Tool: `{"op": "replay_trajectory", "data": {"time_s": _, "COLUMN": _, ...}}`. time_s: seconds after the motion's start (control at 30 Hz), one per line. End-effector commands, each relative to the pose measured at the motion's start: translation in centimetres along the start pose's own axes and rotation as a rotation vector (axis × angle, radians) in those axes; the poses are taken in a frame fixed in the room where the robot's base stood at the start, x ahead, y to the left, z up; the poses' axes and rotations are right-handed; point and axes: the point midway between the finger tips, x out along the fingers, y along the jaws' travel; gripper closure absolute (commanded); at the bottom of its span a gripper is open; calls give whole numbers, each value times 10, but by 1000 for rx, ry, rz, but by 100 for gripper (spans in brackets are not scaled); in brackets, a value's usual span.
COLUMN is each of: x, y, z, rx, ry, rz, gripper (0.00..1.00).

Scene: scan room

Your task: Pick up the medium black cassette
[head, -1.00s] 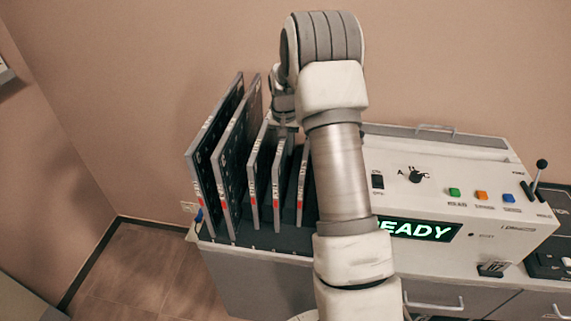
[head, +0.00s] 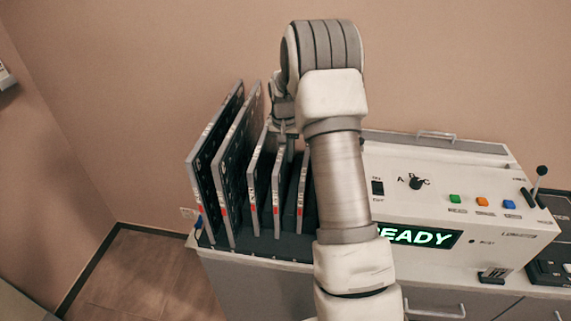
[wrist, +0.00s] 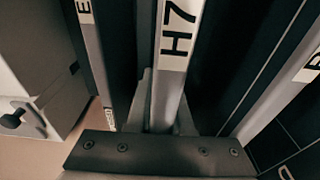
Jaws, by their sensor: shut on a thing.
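Several dark, grey-edged cassettes stand upright in a row. The medium black cassette I grip appears to be the fourth from the left (head: 279,195). In the wrist view its pale edge, labelled H7 (wrist: 172,70), runs between the fingers. My gripper (head: 285,128) is shut on it near its top, at the far end of the row. It also shows in the wrist view (wrist: 165,122), with its dark screwed bar below. The cassette still stands among its neighbours. My arm hides part of the cassette to its right.
Two larger cassettes (head: 228,165) stand at the left of the row, with another medium one (head: 258,190) close to the left of the held one. The white console (head: 430,185) with a READY display (head: 418,236) stands to the right. The wall is close behind.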

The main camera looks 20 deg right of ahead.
Motion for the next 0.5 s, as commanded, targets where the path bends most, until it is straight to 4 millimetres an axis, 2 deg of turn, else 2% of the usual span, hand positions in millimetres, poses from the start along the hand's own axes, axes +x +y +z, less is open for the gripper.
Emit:
{"op": "replay_trajectory", "data": {"time_s": 0.17, "x": -16, "y": -1, "z": -4, "rx": 0, "ry": 8, "rz": -2, "gripper": 100}}
{"op": "replay_trajectory", "data": {"time_s": 0.5, "x": -76, "y": 0, "z": -11, "rx": 0, "ry": 8, "rz": -2, "gripper": 100}}
